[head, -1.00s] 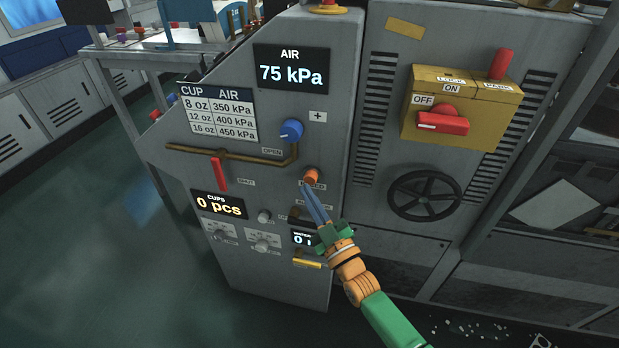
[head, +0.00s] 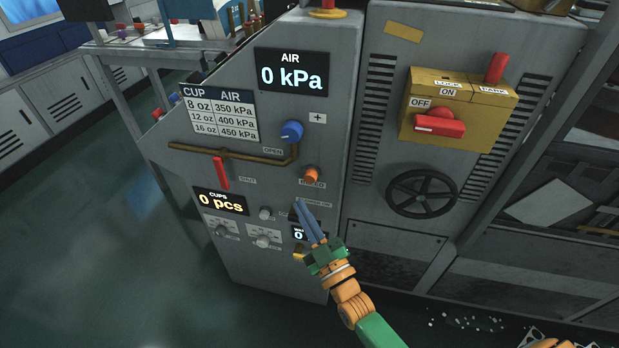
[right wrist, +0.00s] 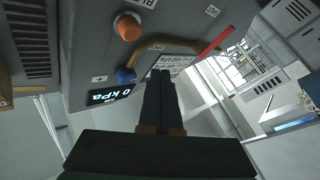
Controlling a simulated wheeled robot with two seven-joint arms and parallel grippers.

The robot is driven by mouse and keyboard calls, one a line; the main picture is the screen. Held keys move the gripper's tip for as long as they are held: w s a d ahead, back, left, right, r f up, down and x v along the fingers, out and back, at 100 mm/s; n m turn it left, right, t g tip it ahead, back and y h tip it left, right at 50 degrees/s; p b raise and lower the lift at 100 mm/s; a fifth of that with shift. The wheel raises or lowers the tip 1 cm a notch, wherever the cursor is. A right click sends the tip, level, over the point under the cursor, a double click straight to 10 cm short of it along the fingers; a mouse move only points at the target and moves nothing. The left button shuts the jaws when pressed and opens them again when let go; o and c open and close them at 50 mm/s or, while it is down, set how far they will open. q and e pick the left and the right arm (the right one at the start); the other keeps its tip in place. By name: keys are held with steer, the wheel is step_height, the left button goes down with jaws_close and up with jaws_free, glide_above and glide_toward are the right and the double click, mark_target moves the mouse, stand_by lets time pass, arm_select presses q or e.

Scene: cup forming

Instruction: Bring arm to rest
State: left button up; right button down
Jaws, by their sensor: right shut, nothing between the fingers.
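My right gripper (head: 309,221) is shut and empty, in front of the lower part of the grey control panel (head: 290,270). Its fingertips are below the orange knob (head: 311,175) and partly cover a small display and the labels around it. In the right wrist view the shut fingers (right wrist: 160,75) point toward the panel, with the orange knob (right wrist: 128,27) at upper left and the blue knob (right wrist: 125,75) just left of the fingertips. The AIR display (head: 290,72) reads 0 kPa. My left gripper is not in view.
A red lever (head: 221,172) sits on a brown pipe on the panel. The CUPS display (head: 219,201) reads 0 pcs. To the right are a yellow switch box (head: 475,115) with a red handle and a black handwheel (head: 422,194). Open floor (head: 90,260) lies at left.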

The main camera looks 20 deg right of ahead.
stand_by(0.5)
steer(key=s+d+f+m+g+h+p, duration=0.15)
steer(key=s+f+g, duration=0.5)
steer(key=f, duration=0.65)
steer(key=s+f+m+g+p, duration=0.1)
steer(key=s+f+g+p, duration=0.2)
steer(key=s+f+g, duration=0.7)
steer(key=s+d+f+g, duration=0.1)
steer(key=s+f, duration=0.2)
steer(key=s, duration=0.3)
steer(key=s+d+f+m+g+h+p, duration=0.1)
steer(key=s+f, duration=0.3)
steer(key=s, duration=0.3)
steer(key=s+d+f+m+g+h, duration=0.1)
steer(key=s+d+f, duration=0.1)
steer(key=s+f, duration=0.2)
steer(key=s, duration=0.3)
steer(key=shift+s+g, duration=0.25)
steer(key=shift+g, duration=0.1)
steer(key=shift+w+f+m, duration=0.1)
steer(key=shift+m, duration=0.15)
stand_by(1.0)
